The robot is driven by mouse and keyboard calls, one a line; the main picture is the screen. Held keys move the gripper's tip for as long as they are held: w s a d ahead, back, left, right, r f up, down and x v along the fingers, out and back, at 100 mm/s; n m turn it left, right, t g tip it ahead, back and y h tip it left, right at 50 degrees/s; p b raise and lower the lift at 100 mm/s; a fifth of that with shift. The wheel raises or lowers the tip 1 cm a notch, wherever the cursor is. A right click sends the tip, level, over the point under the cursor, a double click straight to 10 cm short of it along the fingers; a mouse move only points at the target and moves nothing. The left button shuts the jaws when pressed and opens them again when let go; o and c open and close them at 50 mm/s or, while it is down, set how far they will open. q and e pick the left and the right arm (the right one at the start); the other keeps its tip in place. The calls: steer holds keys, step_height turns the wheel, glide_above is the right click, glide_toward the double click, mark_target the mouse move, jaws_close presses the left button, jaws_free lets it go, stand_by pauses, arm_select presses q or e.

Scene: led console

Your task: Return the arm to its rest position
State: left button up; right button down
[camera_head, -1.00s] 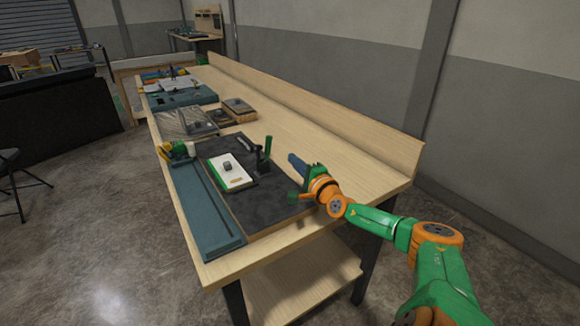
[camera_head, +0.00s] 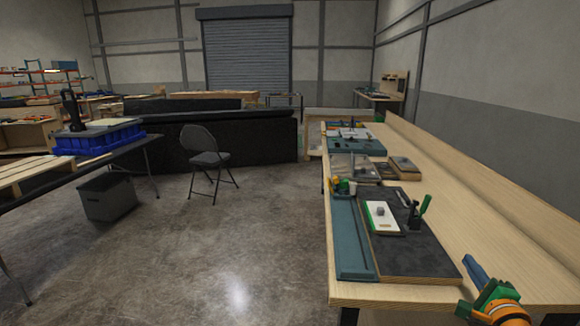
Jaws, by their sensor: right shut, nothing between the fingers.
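My right gripper (camera_head: 475,272) shows in the lower right corner, with blue fingers and an orange and green wrist. The fingers look shut and hold nothing. It is near the front right of the wooden workbench (camera_head: 469,204), apart from the dark mat (camera_head: 413,262) to its left. Most of my right arm is cut off by the bottom edge of the picture. My left gripper is not in view.
On the mat are a white panel with a green edge (camera_head: 379,224) and a green-handled lever (camera_head: 425,204). A long teal tray (camera_head: 353,268) lies to their left. A folding chair (camera_head: 207,159) stands on open floor. A table with a blue crate (camera_head: 97,142) is at left.

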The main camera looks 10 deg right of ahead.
steer(key=s+a+f+m+g+h, duration=0.15)
steer(key=s+a+f+m, duration=0.4)
steer(key=m, duration=0.75)
steer(key=s+a+f+m+g, duration=0.25)
steer(key=a+f+m, duration=0.6)
steer(key=m, duration=0.45)
steer(key=s+a+f+m+g+y, duration=0.3)
steer(key=s+a+m+g+y, duration=0.15)
steer(key=s+a+m, duration=0.5)
steer(key=s+a+f+m+g+y, duration=0.3)
steer(key=s+a+m+g, duration=0.2)
steer(key=s+a+m, duration=0.45)
step_height(320, 180, down, 15)
steer(key=s+d+m+g, duration=0.1)
steer(key=s+d, duration=0.1)
steer(key=s+d+f+g, duration=0.1)
steer(key=s+d+f, duration=0.1)
steer(key=s+f, duration=1)
steer(key=shift+s+d+g+h, duration=0.15)
steer(key=shift+s+g+h, duration=0.2)
steer(key=shift+h, duration=0.05)
